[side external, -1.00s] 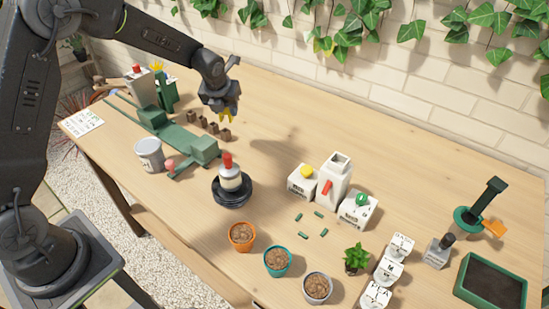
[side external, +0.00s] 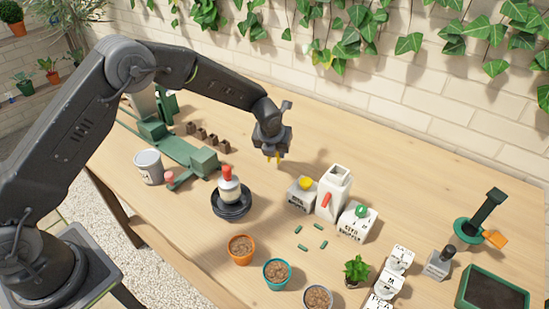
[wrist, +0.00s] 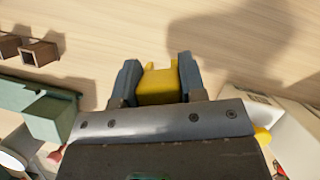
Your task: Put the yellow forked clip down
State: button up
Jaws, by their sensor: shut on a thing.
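My gripper (side external: 275,154) is shut on the yellow forked clip (wrist: 159,85). In the wrist view the clip sits between the two fingers, with its two prongs pointing away from the palm. In the side view only a small yellow tip of the clip (side external: 278,159) shows below the fingers. The gripper points down above the wooden table (side external: 330,140), in the open area behind the white boxes. I cannot tell exactly how high the clip is above the wood.
A white box with a yellow top (side external: 302,194) and a white carton with a red part (side external: 333,192) stand in front and to the right. A green fixture (side external: 190,155) and several brown square pots (side external: 208,137) lie to the left. Bare wood surrounds the gripper's right side.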

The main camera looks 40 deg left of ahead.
jog(key=shift+f, duration=1.7)
jog(key=shift+f, duration=0.15)
jog(key=o, duration=0.9)
jog(key=shift+s+r, duration=0.1)
jog(key=shift+r, duration=0.4)
jog(key=v, duration=1.1)
jog(key=shift+s+r, duration=0.2)
